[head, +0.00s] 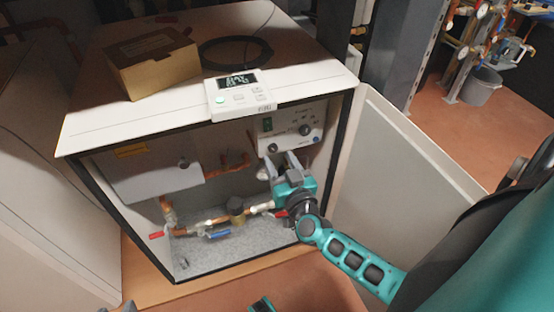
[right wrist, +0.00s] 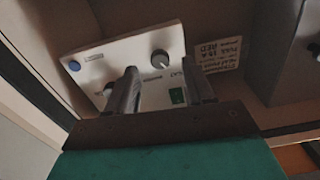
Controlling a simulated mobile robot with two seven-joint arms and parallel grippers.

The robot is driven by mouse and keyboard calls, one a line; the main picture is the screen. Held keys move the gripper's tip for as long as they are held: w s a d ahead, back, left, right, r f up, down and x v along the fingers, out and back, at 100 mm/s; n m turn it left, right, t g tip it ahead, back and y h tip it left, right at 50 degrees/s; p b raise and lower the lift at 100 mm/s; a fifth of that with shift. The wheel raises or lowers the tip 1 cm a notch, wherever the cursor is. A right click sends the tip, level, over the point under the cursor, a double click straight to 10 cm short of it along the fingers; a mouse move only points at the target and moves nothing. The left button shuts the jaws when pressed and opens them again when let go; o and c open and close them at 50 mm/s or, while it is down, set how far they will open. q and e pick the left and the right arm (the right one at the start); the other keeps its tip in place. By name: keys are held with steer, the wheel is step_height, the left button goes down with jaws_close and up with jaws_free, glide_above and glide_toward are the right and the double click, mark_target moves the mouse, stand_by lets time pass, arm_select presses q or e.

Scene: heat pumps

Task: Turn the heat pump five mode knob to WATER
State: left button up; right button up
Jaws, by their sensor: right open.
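The heat pump's white control panel (head: 288,128) is inside the open cabinet, with a green switch (head: 267,125) and a blue round mark. A dark knob (head: 305,130) with small labels around it sits at the panel's upper right; the labels and its setting are too small to read. Another knob (head: 272,147) is at the lower left and shows clearly in the right wrist view (right wrist: 160,57). My right gripper (head: 279,156) is open and empty, just below and in front of the panel. In the wrist view its fingers hide part of the panel.
A white display unit (head: 240,95), a cardboard box (head: 152,62) and a black cable coil (head: 236,52) are on top. Pipes with red and blue valve handles (head: 218,235) run below the panel.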

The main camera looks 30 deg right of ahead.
mark_target(273, 148)
steer(key=shift+x, duration=1.25)
steer(key=shift+c, duration=0.5)
jaws_close()
